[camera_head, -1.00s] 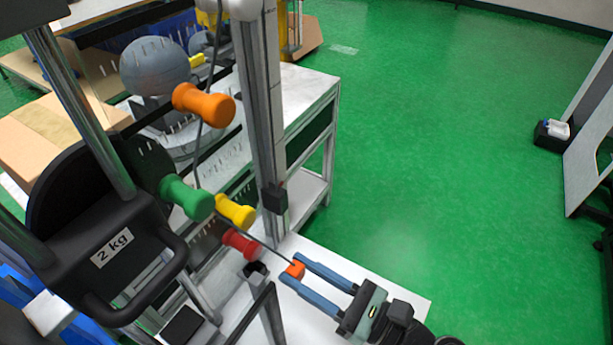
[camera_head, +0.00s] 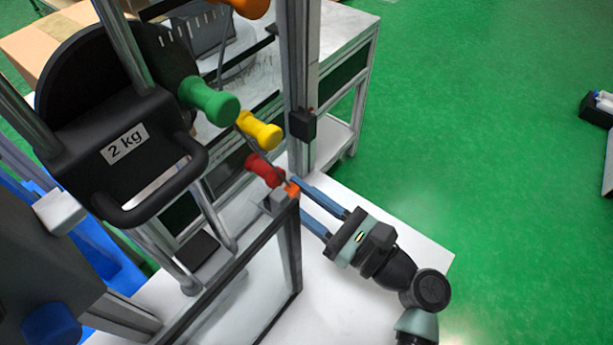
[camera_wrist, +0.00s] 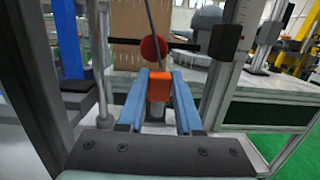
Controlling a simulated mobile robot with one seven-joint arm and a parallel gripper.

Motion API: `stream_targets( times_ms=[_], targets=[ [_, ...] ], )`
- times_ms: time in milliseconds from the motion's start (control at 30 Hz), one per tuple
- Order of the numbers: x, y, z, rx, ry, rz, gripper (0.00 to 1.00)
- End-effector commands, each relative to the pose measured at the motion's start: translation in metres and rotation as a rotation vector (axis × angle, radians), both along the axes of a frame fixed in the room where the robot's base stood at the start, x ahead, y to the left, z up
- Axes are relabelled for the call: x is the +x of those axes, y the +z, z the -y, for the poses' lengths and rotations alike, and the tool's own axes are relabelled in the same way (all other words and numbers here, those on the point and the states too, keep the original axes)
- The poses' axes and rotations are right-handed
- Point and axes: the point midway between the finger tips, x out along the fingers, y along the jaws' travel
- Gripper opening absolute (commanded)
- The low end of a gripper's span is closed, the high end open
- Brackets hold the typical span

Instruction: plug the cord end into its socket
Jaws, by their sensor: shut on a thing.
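The orange cord end (camera_head: 292,189) is gripped between the blue fingers of my gripper (camera_head: 296,195), which reaches in from the right. In the wrist view the cord end (camera_wrist: 159,86) sits between both fingertips, and the thin cord (camera_wrist: 155,45) runs up from it. A small grey block (camera_head: 279,201), which looks like the socket, sits at the top of the metal frame just left of and below the cord end. They overlap in the head view; I cannot tell whether they touch. No socket opening is visible in the wrist view.
The red knob (camera_head: 263,170) is close behind the cord end, with the yellow knob (camera_head: 259,131) and green knob (camera_head: 210,102) beyond. The upright post (camera_head: 300,85) stands behind.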

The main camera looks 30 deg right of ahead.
Motion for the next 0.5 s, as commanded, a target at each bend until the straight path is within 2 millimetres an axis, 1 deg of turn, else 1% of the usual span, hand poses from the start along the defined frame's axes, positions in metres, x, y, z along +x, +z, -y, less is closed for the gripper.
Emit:
stream_targets(
  times_ms=[500],
  targets=[
    [0.030,-0.002,-0.011,0.000,0.000,-0.001,0.00]
  ],
)
